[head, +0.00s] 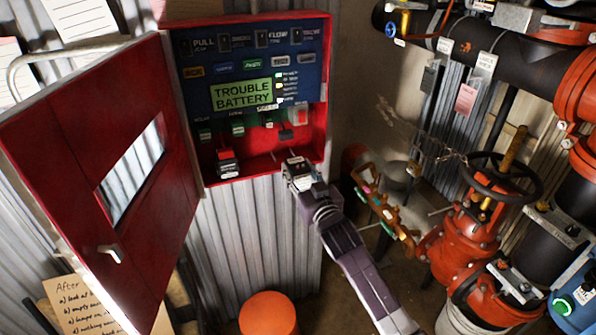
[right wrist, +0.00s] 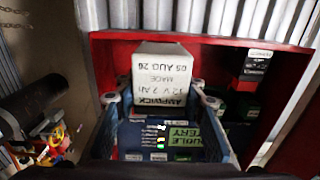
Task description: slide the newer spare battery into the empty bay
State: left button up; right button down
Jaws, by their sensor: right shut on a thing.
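The red panel cabinet (head: 326,120) stands open on the corrugated wall, its display reading "TROUBLE BATTERY". A dark battery with a red top (head: 228,163) stands at the left of its bottom shelf; it also shows in the right wrist view (right wrist: 254,68). The shelf space right of it (head: 262,165) looks empty. My right gripper (head: 300,174) is at the cabinet's lower right edge. Whether this battery touches the shelf is unclear. My left gripper is out of view.
The red cabinet door (head: 80,150) hangs open to the left. An orange stool (head: 268,312) stands below. Red valves and a black handwheel (head: 500,178) fill the right side, with orange-handled hardware (head: 385,212) close to my right arm. A handwritten note (head: 85,305) is at lower left.

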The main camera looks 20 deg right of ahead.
jog(key=shift+r, duration=0.35)
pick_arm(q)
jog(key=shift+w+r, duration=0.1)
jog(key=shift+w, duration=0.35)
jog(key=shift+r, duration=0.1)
